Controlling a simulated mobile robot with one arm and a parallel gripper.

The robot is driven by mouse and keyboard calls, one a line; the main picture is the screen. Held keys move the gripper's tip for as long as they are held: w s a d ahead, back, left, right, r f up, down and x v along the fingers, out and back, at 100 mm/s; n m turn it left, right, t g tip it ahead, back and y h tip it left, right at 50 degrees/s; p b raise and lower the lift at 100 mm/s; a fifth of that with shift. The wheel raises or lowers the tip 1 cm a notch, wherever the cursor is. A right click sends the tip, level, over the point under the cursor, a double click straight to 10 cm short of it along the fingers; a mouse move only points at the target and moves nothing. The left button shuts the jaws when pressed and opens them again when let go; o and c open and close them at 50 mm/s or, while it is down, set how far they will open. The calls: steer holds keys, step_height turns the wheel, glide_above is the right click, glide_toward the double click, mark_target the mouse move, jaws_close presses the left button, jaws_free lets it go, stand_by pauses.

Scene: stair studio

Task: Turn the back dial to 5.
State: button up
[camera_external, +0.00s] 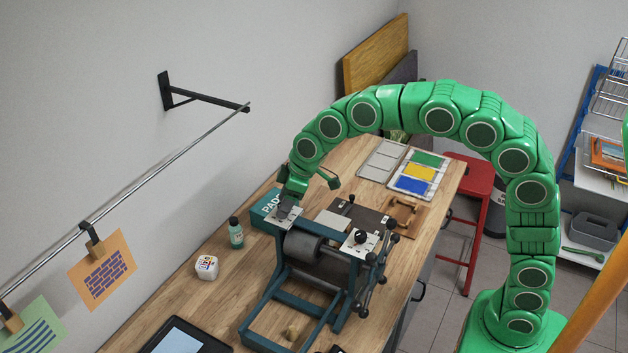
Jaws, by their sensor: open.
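A dark teal roller press (277,270) with a grey roller stands on the wooden table. Its near side plate (352,246) carries a black dial knob (361,237). Its far side plate (293,221) is the back one, and my gripper (285,211) is right over it. The back dial is mostly hidden by my gripper, so I cannot read its number or pointer. My gripper points down and is open; I cannot tell whether its fingers touch the dial.
A teal box (263,206) stands close behind the press. Black handles (375,268) stick out at the press's right side. A tray of colour sheets (416,172) lies at the back.

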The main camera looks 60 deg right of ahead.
steer(key=n+y, duration=0.1)
steer(key=n, duration=0.2)
steer(key=n+g+y, duration=0.1)
steer(key=n, duration=0.2)
steer(key=shift+w+d+g, duration=0.1)
steer(key=shift+w+g, duration=0.05)
steer(key=shift+g, duration=0.15)
steer(key=n+g, duration=0.1)
steer(key=n, duration=0.1)
steer(key=n+g, duration=0.1)
steer(key=n, duration=0.2)
steer(key=shift+w+y, duration=0.15)
steer(key=shift+y, duration=0.15)
steer(key=shift+s+d+r, duration=0.8)
steer(key=shift+d+r, duration=0.05)
steer(key=shift+r, duration=2.5)
steer(key=shift+s+d+r, duration=0.75)
steer(key=shift+d+r, duration=0.05)
steer(key=shift+r, duration=2.5)
steer(key=s+d+r+m+g+h, duration=0.1)
steer(key=s+m, duration=0.6)
steer(key=s, duration=1.4)
steer(key=shift+d+r+m+h, duration=0.3)
steer(key=shift+d+r+h, duration=0.4)
steer(key=shift+d+r, duration=0.35)
steer(key=shift+s, duration=0.1)
